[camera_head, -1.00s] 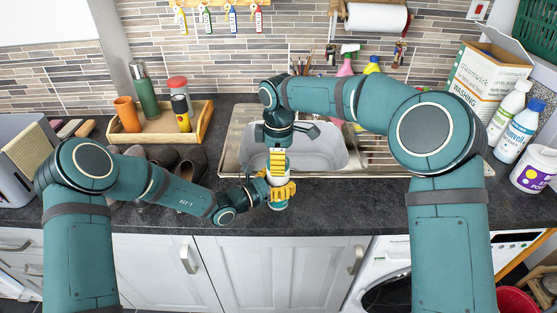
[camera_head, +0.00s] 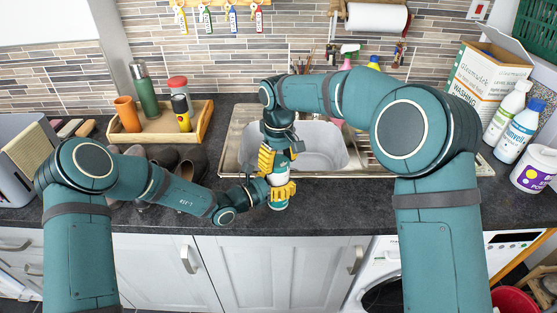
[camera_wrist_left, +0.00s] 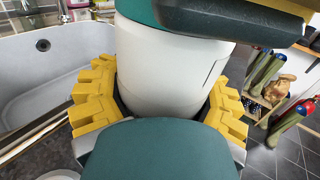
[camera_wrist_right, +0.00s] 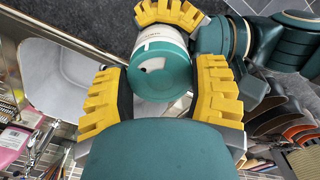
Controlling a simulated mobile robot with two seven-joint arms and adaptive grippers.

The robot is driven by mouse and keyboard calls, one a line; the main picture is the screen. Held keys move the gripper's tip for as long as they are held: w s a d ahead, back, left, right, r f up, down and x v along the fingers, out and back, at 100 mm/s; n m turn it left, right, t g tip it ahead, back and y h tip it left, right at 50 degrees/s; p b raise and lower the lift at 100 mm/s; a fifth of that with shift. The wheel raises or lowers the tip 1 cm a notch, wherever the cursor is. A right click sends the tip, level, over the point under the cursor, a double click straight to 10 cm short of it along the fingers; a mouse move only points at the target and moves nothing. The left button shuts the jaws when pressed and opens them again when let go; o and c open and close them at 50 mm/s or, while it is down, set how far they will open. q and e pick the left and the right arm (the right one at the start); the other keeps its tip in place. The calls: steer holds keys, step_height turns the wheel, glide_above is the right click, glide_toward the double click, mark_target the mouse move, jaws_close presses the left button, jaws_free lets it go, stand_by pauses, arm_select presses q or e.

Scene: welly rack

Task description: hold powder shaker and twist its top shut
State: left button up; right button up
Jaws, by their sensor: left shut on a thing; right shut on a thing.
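The powder shaker (camera_head: 279,205) stands upright at the front edge of the counter, before the sink. In the left wrist view its white body (camera_wrist_left: 172,75) fills the middle. My left gripper (camera_head: 282,191) is shut around this body from the left. The teal top (camera_wrist_right: 157,80) shows in the right wrist view, with a small dark mark on it. My right gripper (camera_head: 281,157) comes from above and is shut on the top, one yellow finger on each side. The far side of the top is hidden in the head view.
The sink (camera_head: 325,150) lies right behind the shaker. A washing box (camera_head: 487,75) and bottles stand at the right. Clear counter (camera_head: 370,210) lies right of the shaker.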

mark_target(279, 161)
steer(key=shift+m, duration=0.6)
steer(key=o, duration=1.2)
steer(key=shift+o, duration=0.2)
steer(key=shift+r, duration=0.5)
steer(key=shift+d+r, duration=0.1)
steer(key=shift+r, duration=3.35)
